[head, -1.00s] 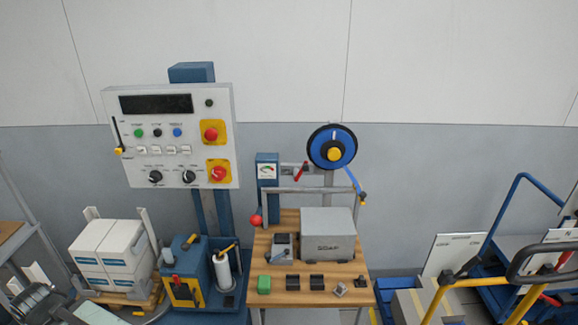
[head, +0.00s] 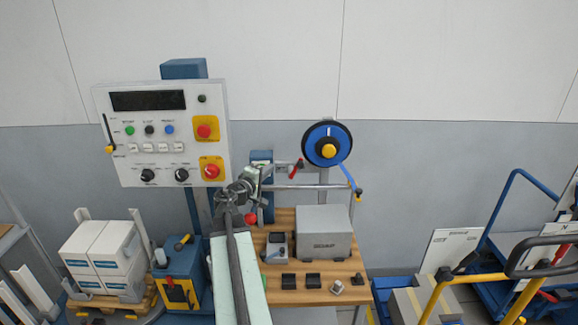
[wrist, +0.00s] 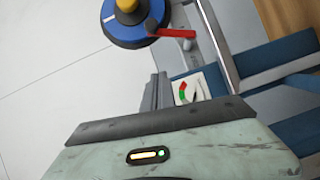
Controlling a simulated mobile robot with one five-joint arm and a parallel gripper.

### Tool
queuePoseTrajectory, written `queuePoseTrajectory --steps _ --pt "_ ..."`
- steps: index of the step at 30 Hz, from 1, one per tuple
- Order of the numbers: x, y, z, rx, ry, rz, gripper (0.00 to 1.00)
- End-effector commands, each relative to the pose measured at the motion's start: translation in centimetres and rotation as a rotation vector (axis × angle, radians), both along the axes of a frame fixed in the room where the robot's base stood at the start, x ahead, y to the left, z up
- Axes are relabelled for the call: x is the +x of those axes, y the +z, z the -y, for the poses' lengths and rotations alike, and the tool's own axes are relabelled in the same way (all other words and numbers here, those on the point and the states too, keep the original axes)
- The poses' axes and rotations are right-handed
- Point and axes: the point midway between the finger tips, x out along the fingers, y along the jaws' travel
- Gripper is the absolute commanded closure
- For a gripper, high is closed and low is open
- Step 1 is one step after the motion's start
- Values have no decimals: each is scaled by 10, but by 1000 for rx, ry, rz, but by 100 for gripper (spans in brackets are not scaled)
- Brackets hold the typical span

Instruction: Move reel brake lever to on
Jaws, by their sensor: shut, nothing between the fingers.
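The red brake lever (head: 296,169) sits on a bracket just left of the blue reel (head: 327,146) and leans up to the right. In the wrist view the red lever (wrist: 172,33) lies beside the reel (wrist: 130,28), beyond my fingers. My gripper (head: 265,170) is left of the lever in the head view, in front of the blue gauge post. In the wrist view my gripper (wrist: 159,78) is shut and empty, apart from the lever. The lever's on and off marks are too small to read.
A metal rail (head: 305,187) runs below the lever. The gauge (wrist: 190,88) is close to my fingers. A red ball knob (head: 250,218) and a grey box (head: 325,240) are lower down. The control panel (head: 160,135) stands at left. The wall above is clear.

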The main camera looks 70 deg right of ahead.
Motion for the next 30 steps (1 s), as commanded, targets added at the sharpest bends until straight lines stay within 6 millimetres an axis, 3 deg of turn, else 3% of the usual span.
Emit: queuePoseTrajectory --steps 7,21,24,30 --pt "-1 0 15 -2 -2 -3 100" --pt "-14 -7 104 -1 -3 -1 100" --pt "-32 -9 89 -2 -2 -1 100" --pt "-47 -10 82 -1 -2 -1 100"
